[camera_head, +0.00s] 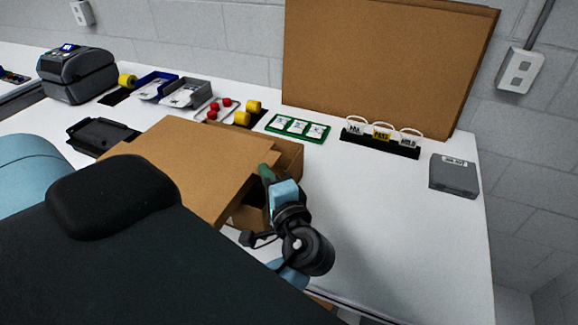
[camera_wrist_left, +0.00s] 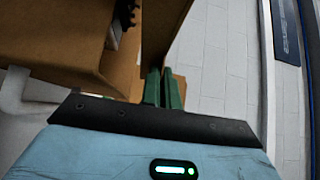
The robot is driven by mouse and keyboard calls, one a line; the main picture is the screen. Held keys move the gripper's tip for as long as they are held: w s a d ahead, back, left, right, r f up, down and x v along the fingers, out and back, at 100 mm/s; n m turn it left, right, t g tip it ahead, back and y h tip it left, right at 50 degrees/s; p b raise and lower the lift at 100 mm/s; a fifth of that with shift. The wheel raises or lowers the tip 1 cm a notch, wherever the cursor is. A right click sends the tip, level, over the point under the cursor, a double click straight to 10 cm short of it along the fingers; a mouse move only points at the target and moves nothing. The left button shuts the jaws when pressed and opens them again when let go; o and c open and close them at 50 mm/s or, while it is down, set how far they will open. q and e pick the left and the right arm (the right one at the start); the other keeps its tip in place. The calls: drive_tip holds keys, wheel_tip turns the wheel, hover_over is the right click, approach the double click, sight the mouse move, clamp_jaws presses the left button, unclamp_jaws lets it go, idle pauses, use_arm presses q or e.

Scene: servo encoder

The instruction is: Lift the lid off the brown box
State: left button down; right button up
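The brown box (camera_head: 290,158) stands on the white table, partly hidden under its lid and behind my arm. The flat brown lid (camera_head: 185,150) sits askew over it, shifted to the left, with a dark gap between lid and box at the near right side. My left gripper (camera_head: 266,174) is at the lid's right edge. In the left wrist view its green fingers (camera_wrist_left: 163,88) are close together, with a brown panel (camera_wrist_left: 161,35) of the lid between them. My black arm link hides the lid's near left part. My right gripper is not in view.
A large brown board (camera_head: 385,65) leans on the back wall. A green tray (camera_head: 299,128), a tag rack (camera_head: 381,140), a grey case (camera_head: 455,176), a black tray (camera_head: 100,137) and a printer (camera_head: 77,73) stand around. The table right of the box is clear.

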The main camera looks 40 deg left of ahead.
sight(239, 189)
use_arm(q)
drive_tip(key=s, duration=0.2)
drive_tip(key=s+a, duration=0.1)
drive_tip(key=s, duration=0.1)
drive_tip(key=s+a, duration=0.1)
drive_tip(key=s, duration=0.1)
drive_tip(key=shift+s+r+b, duration=0.1)
drive_tip(key=shift+r+b, duration=0.2)
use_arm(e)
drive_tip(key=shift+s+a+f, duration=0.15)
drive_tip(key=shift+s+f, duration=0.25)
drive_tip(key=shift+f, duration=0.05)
